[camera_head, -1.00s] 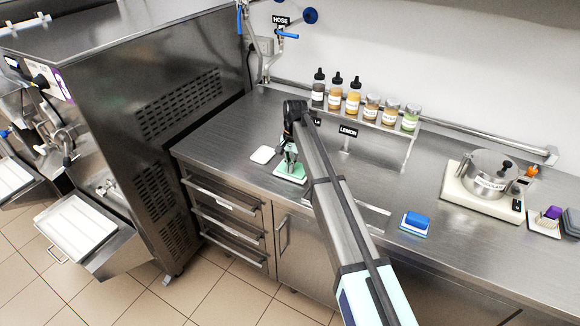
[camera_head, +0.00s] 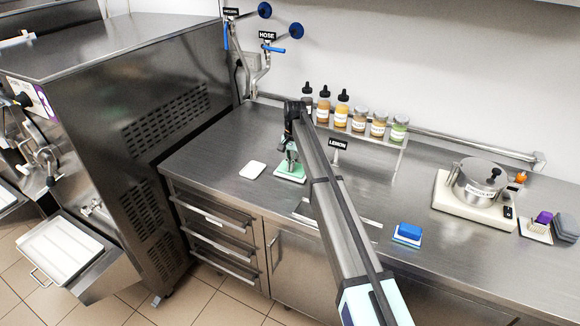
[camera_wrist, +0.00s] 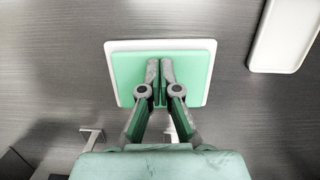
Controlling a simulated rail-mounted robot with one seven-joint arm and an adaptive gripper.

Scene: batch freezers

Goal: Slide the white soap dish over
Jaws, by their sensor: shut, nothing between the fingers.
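A small plain white dish (camera_head: 252,170) lies flat on the steel counter, left of a green pad on a white square base (camera_head: 289,179). In the wrist view the white dish (camera_wrist: 284,35) shows a raised rim at the upper right and is cut off by the frame edge. My gripper (camera_head: 290,170) is shut and empty, pointing down over the green pad (camera_wrist: 125,75). In the wrist view the fingertips (camera_wrist: 160,65) are together above the pad's middle. I cannot tell whether they touch it. The white dish is apart from my gripper.
A steel machine (camera_head: 130,110) stands to the left. A rack of bottles and jars (camera_head: 358,118) stands behind. A blue sponge on a white base (camera_head: 408,231) and a pot on a scale (camera_head: 480,180) are to the right. Bare counter lies around the white dish.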

